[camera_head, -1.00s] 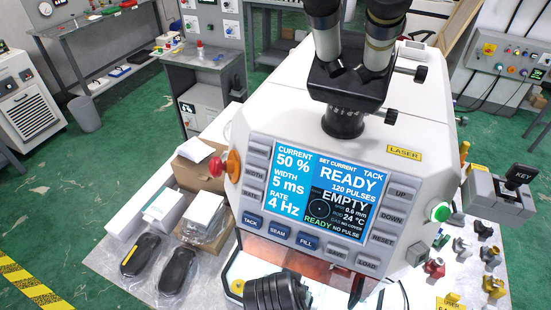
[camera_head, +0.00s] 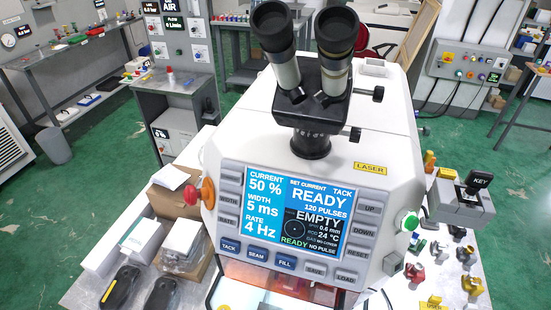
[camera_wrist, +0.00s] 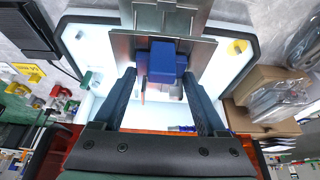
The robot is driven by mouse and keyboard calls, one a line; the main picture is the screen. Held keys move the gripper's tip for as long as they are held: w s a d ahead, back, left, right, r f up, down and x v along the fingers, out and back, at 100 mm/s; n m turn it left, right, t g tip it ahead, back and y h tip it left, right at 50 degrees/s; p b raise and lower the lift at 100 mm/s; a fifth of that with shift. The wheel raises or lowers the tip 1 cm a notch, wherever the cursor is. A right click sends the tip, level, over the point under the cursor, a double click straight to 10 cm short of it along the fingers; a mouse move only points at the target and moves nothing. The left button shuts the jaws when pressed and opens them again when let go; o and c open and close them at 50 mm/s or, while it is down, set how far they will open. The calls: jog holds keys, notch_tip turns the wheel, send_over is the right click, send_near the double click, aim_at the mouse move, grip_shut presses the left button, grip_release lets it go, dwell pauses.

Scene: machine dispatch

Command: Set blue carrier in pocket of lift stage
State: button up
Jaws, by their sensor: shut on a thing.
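In the wrist view my gripper (camera_wrist: 160,75) has its two dark fingers on either side of a blue carrier (camera_wrist: 162,58), shut on it. The carrier is a small blue block. A grey metal plate (camera_wrist: 203,50), which looks like the lift stage, lies just beyond it in the white work chamber. The pocket is hidden, and I cannot tell whether the carrier touches the plate. The head view shows neither my gripper nor the carrier.
The white laser machine (camera_head: 340,120) has a display (camera_head: 292,212) reading READY and EMPTY, with eyepieces on top. Boxes (camera_head: 183,240) and two black pedals (camera_head: 120,287) sit left of it. Several small coloured fittings (camera_head: 470,285) stand right. Chamber walls (camera_wrist: 85,45) surround my gripper closely.

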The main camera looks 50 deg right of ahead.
jog(key=shift+f, duration=0.1)
jog(key=o, duration=1.4)
jog(key=v, duration=1.2)
jog(key=shift+s+a+b, duration=0.1)
jog(key=shift+b, duration=0.3)
